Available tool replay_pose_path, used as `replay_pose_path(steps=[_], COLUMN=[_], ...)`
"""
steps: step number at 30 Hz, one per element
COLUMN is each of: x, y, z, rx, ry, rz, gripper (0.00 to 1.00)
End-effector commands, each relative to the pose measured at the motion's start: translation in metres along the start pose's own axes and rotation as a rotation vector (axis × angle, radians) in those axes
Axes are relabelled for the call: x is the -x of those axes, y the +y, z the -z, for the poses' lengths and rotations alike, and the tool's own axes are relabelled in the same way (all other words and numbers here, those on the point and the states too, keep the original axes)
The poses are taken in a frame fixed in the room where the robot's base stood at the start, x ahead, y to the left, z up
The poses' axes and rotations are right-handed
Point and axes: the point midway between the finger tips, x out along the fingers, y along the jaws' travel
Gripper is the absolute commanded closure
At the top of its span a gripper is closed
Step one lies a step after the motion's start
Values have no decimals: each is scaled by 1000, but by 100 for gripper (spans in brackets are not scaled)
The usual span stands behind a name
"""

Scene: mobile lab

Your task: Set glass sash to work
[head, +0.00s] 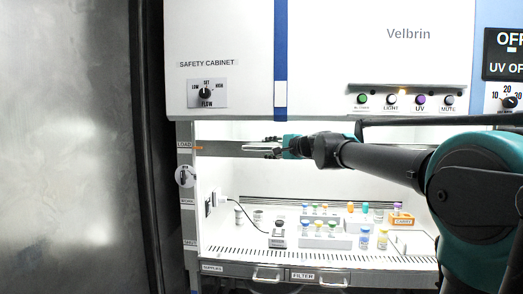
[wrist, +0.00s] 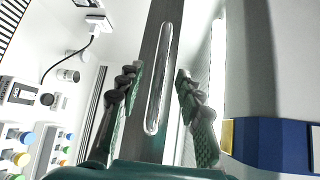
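The glass sash shows by its grey bottom rail (head: 222,149), level with the LOAD label (head: 185,144) on the cabinet's left post. An orange mark sits at the rail's left end. Lower on the post is a WORK label (head: 187,201). In the wrist view the rail (wrist: 150,50) carries a long pale handle (wrist: 157,95). My gripper (head: 265,148) is at the rail in the head view. In the wrist view my gripper (wrist: 158,78) is open, its fingers on either side of the handle, with gaps showing. Contact is hard to judge.
Inside the cabinet stand racks of coloured vials (head: 326,242), a small device (head: 278,238) and an orange-labelled box (head: 402,220). A plug with a cable (head: 222,197) is on the left wall. A round knob (head: 185,176) sits on the left post.

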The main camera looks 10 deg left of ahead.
Motion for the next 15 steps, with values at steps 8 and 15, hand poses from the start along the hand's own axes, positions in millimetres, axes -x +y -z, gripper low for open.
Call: replay_pose_path(steps=[8,15], x=[-36,-42], y=[0,0], z=[0,0], rx=[1,1], ry=[-1,1], rz=[-1,0], gripper=[64,64])
